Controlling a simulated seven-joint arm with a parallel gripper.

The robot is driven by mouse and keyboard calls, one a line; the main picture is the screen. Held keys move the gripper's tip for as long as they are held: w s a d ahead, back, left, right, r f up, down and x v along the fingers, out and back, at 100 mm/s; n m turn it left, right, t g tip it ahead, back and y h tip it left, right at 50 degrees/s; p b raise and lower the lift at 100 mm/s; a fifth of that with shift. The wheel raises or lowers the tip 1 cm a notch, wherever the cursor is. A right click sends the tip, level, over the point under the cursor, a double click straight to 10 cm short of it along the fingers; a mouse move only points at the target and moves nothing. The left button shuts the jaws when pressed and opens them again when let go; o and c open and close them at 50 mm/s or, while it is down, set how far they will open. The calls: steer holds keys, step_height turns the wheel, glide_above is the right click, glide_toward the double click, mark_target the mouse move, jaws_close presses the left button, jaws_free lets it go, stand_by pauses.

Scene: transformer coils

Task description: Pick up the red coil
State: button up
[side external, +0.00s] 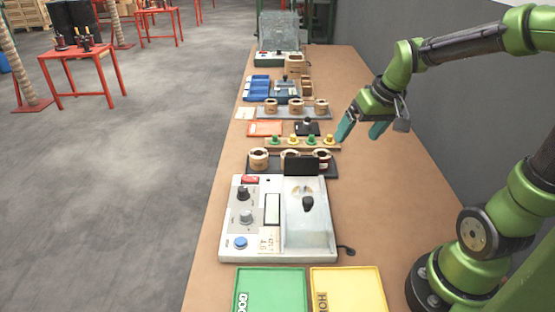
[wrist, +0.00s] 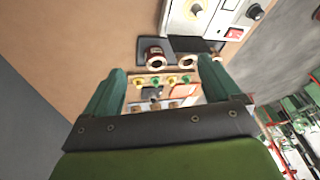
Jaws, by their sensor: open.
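The red coil (wrist: 152,52) stands at one end of a dark tray (wrist: 143,44) in the wrist view, with dark red winding and a pale rim. In the side view the red coil (side external: 325,162) is at the right end of the tray (side external: 252,171), partly hidden by the tester's black panel. My gripper (side external: 361,129) hangs above the table, right of and beyond the coil tray. In the wrist view my gripper (wrist: 161,72) has its green fingers wide apart with nothing held; the red coil appears between and beyond them.
Tan coils (side external: 258,159) share the tray. A white tester (side external: 255,217) stands in front, with green (side external: 270,287) and yellow (side external: 347,287) trays nearer. Behind the coils is a strip of green and yellow pegs (side external: 293,140). The table's right side is clear beside the grey wall.

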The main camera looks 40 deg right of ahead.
steer(key=w+d+f+n, duration=0.2)
steer(key=w+d+f, duration=0.15)
steer(key=d, duration=0.25)
steer(key=n, duration=0.5)
glide_above(322, 155)
steer(key=s+a, duration=0.1)
steer(key=s, duration=0.3)
steer(key=shift+y, duration=0.3)
step_height(322, 155, down, 9)
steer(key=shift+f, duration=0.15)
steer(key=shift+w+r+x, duration=0.1)
steer(key=shift+w+x, duration=0.05)
steer(key=shift+x, duration=0.75)
steer(key=shift+w+r+x, duration=0.1)
steer(key=shift+w+x, duration=0.1)
steer(key=shift+x, duration=0.7)
steer(key=shift+w+x, duration=0.15)
steer(key=shift+x, duration=0.75)
steer(key=c, duration=1.2)
